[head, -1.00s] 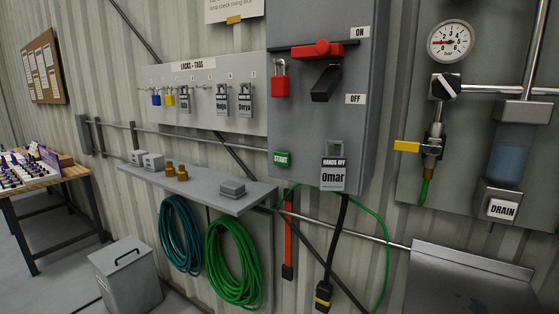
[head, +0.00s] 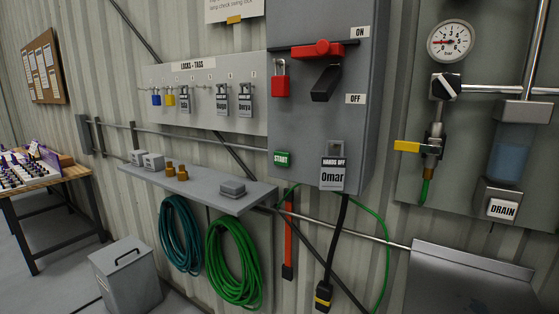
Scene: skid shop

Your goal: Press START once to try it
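The green START button (head: 282,158) is on the lower left of the grey switch cabinet (head: 295,122). Nothing touches or covers it. The black switch handle (head: 325,83) slants down to the left, between the ON label (head: 360,33) and the OFF label (head: 355,99). A red part (head: 318,49) sits above the handle. A red padlock (head: 280,78) hangs on the cabinet's left side. A HANDS OFF tag marked Omar (head: 333,173) hangs at the cabinet's lower edge. Neither of my grippers shows in the head view.
A shelf (head: 215,197) below the lock board (head: 210,120) holds small grey boxes and brass-coloured pieces. Hose coils (head: 232,262) hang beneath it. A pressure gauge (head: 450,42), a yellow-handled valve (head: 407,146) and a DRAIN label (head: 502,209) are at right. A metal bin (head: 125,280) stands on the floor.

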